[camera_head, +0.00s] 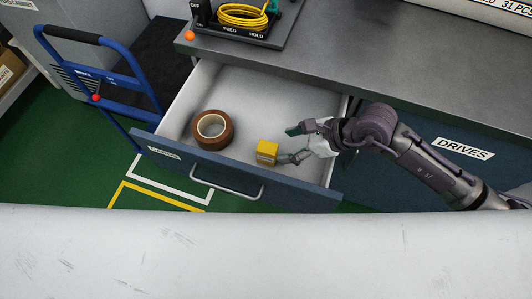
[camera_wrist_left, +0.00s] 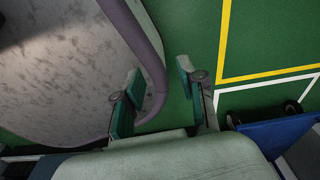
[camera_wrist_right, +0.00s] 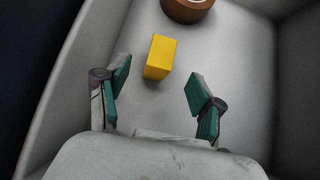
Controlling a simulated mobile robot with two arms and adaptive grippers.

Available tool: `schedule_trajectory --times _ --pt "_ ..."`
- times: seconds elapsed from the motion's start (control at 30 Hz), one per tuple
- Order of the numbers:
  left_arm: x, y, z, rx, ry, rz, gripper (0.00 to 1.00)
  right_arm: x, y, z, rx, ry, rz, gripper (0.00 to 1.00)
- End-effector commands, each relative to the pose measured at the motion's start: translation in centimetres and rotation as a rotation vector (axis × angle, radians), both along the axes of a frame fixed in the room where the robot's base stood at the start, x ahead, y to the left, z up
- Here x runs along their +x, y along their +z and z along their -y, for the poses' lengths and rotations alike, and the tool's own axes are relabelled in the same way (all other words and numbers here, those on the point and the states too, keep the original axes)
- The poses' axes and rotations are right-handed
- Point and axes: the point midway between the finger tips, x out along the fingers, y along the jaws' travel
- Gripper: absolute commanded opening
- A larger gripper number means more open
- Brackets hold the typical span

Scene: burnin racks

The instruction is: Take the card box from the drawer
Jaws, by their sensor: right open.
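The yellow card box (camera_head: 267,152) sits on the floor of the open drawer (camera_head: 178,111), right of its middle. It also shows in the right wrist view (camera_wrist_right: 160,57), ahead of the fingertips and between their lines. My right gripper (camera_head: 291,144) is open and empty, close to the right side of the box and apart from it; in the right wrist view its green fingertips (camera_wrist_right: 158,86) are spread. My left gripper (camera_wrist_left: 157,92) is open and empty in the left wrist view, over the green floor beside part of my own body. It does not show in the head view.
A brown tape roll (camera_head: 223,141) lies in the drawer left of the box. The drawer's front panel has a bar handle (camera_head: 226,192). The grey worktop (camera_head: 400,62) with a tool tray overhangs behind. A blue cart (camera_head: 100,70) stands at left.

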Motion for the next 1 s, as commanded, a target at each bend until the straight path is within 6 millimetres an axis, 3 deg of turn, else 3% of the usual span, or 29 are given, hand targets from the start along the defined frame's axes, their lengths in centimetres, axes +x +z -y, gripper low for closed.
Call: schedule_trajectory --times 0.03,0.27,0.6,0.9,1.0 --pt "0.0 -0.8 0.2 -0.003 -0.001 0.000 0.40 0.2 -0.9 -0.6 0.003 0.000 0.001 0.67" --pt "0.0 -1.3 -0.7 0.009 -0.003 0.000 0.40 0.6 -2.0 -1.9 0.002 -0.001 0.000 0.67" --pt "0.0 -3.7 -1.3 0.016 0.001 0.000 0.40 1.6 -5.3 -5.0 0.003 0.000 0.001 0.67" --pt "0.0 -3.7 -1.3 0.015 0.000 0.000 0.40 1.7 -5.5 -5.3 0.001 -0.001 0.000 0.67" --pt "0.0 -3.7 -1.1 0.014 0.001 0.000 0.40 1.7 -5.5 -5.3 0.001 -0.001 0.000 0.52"
